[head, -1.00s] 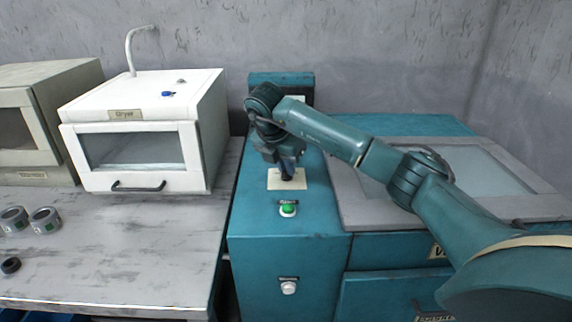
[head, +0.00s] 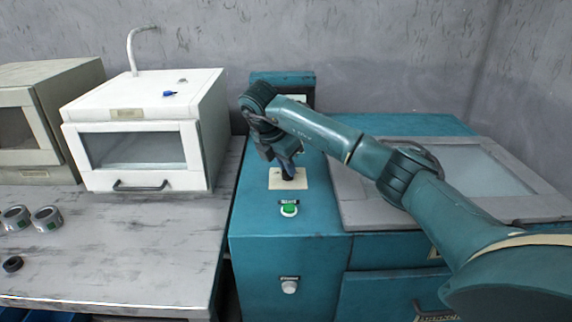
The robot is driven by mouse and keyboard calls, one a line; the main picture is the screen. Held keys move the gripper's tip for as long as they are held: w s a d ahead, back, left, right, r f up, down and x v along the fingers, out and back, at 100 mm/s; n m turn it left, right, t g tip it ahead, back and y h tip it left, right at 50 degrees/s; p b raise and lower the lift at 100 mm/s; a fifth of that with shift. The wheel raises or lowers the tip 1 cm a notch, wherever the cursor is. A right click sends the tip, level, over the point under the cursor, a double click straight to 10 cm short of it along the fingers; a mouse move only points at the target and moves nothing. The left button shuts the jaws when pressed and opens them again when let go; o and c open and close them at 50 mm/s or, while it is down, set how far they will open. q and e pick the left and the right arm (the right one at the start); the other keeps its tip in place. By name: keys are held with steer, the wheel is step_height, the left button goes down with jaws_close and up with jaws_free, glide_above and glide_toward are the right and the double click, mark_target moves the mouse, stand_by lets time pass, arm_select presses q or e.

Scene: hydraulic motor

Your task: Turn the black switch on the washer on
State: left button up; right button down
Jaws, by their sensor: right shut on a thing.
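The washer (head: 291,255) is the teal cabinet at the centre and right of the head view, with a grey-framed glass lid on its right part. The black switch (head: 288,178) stands on a cream plate (head: 289,185) on the washer's top. My right gripper (head: 287,170) comes down from above at the switch and is shut on it. The fingers hide the upper part of the switch. My left gripper is not in view.
A green button (head: 289,210) and a white knob (head: 289,287) are in front of the switch. A white dryer (head: 150,180) stands on the grey table (head: 130,245) at left, with metal rings (head: 47,218) and a small black ring (head: 12,264).

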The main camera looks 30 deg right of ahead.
steer(key=c, duration=1.5)
jaws_free()
steer(key=shift+o, duration=0.2)
